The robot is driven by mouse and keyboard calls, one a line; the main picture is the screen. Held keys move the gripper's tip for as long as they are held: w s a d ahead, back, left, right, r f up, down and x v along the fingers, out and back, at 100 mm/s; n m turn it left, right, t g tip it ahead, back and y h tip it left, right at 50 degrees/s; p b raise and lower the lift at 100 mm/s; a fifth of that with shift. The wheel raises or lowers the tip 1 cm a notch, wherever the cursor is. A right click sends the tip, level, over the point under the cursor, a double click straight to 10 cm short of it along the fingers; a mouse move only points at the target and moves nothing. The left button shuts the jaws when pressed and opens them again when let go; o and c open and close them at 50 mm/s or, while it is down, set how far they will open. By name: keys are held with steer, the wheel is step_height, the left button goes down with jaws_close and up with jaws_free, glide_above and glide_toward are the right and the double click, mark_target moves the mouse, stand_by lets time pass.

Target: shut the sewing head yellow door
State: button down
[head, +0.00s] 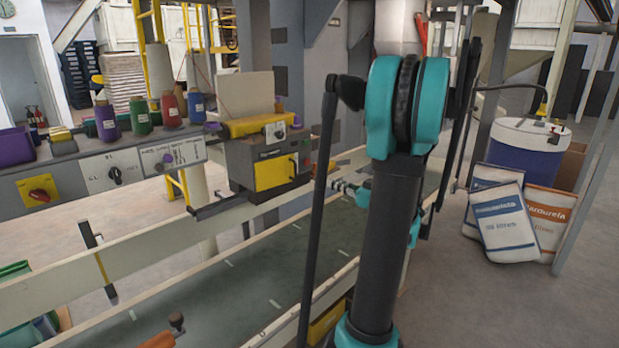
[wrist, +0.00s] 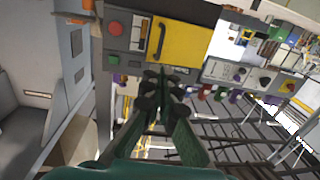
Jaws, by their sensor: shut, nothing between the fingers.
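The sewing head (head: 240,160) is a grey box above the conveyor, left of my arm in the head view. Its yellow door (head: 275,173) is on the front, with a dark upright handle near its right edge. In the wrist view the yellow door (wrist: 183,42) is at the top middle, with its black handle at its upper left. The door looks nearly flush; I cannot tell whether a gap remains. My gripper (wrist: 164,73) is shut and empty, its tips below the door's lower edge in the wrist view. In the head view my gripper (head: 338,185) is right of the door, partly behind my arm.
A long conveyor (head: 240,285) with pale side rails runs below the sewing head. A control panel (head: 115,172) with knobs and several thread spools stands to the left. Filled sacks (head: 505,220) and a blue drum (head: 525,150) stand at the right. Floor is open at lower right.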

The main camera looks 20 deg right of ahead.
glide_toward(292, 168)
steer(key=w+a, duration=0.2)
steer(key=a, duration=0.1)
steer(key=shift+f, duration=0.15)
stand_by(0.3)
steer(key=shift+w, duration=1.35)
steer(key=shift+d, duration=0.1)
